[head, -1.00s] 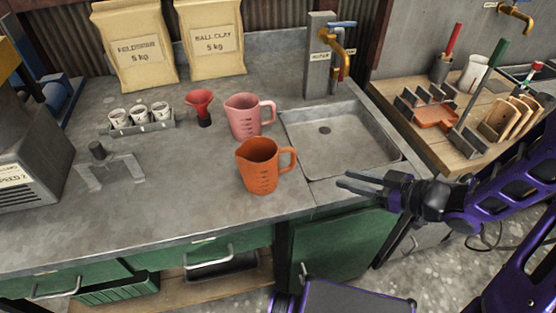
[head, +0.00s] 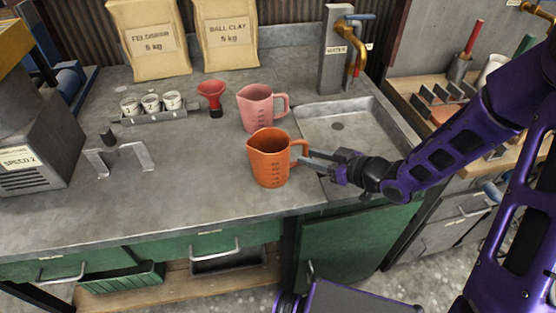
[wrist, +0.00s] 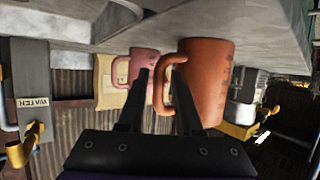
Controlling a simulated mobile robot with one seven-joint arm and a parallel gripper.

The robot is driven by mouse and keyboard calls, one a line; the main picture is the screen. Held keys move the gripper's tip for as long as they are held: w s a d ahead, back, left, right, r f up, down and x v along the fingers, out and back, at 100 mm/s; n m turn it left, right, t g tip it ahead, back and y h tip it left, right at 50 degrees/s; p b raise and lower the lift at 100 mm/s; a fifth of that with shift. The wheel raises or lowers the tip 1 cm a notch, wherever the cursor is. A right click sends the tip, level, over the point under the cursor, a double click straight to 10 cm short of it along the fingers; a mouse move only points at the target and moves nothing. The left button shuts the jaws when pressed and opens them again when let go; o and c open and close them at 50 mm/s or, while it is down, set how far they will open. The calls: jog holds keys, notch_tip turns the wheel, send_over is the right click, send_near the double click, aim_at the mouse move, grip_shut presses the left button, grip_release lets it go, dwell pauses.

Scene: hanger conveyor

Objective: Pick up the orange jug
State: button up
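The orange jug (head: 269,165) stands upright on the grey counter, left of the sink's front corner, with its handle towards my gripper (head: 312,161). My gripper reaches in from the right, with its fingertips at the handle. In the wrist view, which is upside down, the orange jug (wrist: 207,85) is right of centre. The fingers of my gripper (wrist: 161,72) are apart. The outer bar of the handle shows between them, and the right finger overlaps the handle's opening. I cannot tell whether they touch it. A pink jug (head: 256,108) stands behind the orange one.
The sink basin (head: 350,135) lies right of the jugs, with a water tap (head: 350,45) behind it. A red funnel (head: 212,96), a rack of small cups (head: 152,104) and two bags (head: 150,40) stand further back. The counter's front left is clear.

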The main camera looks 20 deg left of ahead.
jog(key=x, duration=0.2)
jog(key=shift+w+a+f, duration=0.15)
jog(key=shift+a, duration=0.1)
grip_shut()
notch_tip(320, 180, up, 10)
jog(key=p, duration=0.2)
jog(key=shift+p, duration=0.3)
jog(key=shift+d, duration=0.1)
